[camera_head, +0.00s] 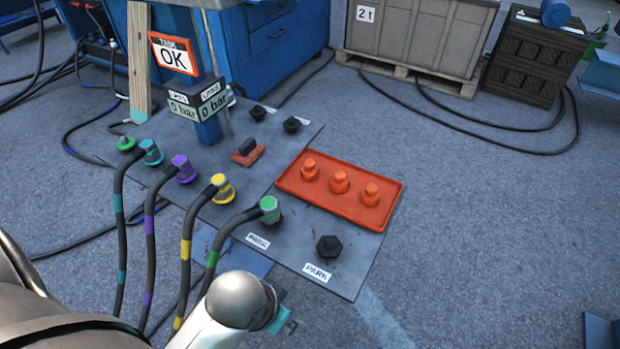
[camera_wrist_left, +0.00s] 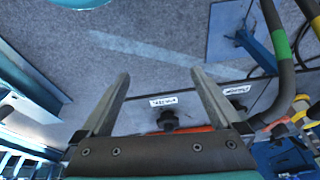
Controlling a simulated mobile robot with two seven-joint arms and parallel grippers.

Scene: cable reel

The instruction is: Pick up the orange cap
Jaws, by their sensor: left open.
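Three orange caps, left (camera_head: 310,169), middle (camera_head: 340,182) and right (camera_head: 371,194), stand in a row in a shallow orange tray (camera_head: 290,184) on the grey plate. My left gripper (camera_wrist_left: 161,74) is open and empty in the left wrist view, its two fingers apart above the floor and plate edge. In that view only a strip of orange shows behind the gripper body; the caps are hidden. My right gripper is in neither view.
Cables with teal, purple, yellow and green connectors (camera_head: 269,208) run left of the tray. A post with an OK sign (camera_head: 174,54) rises behind.

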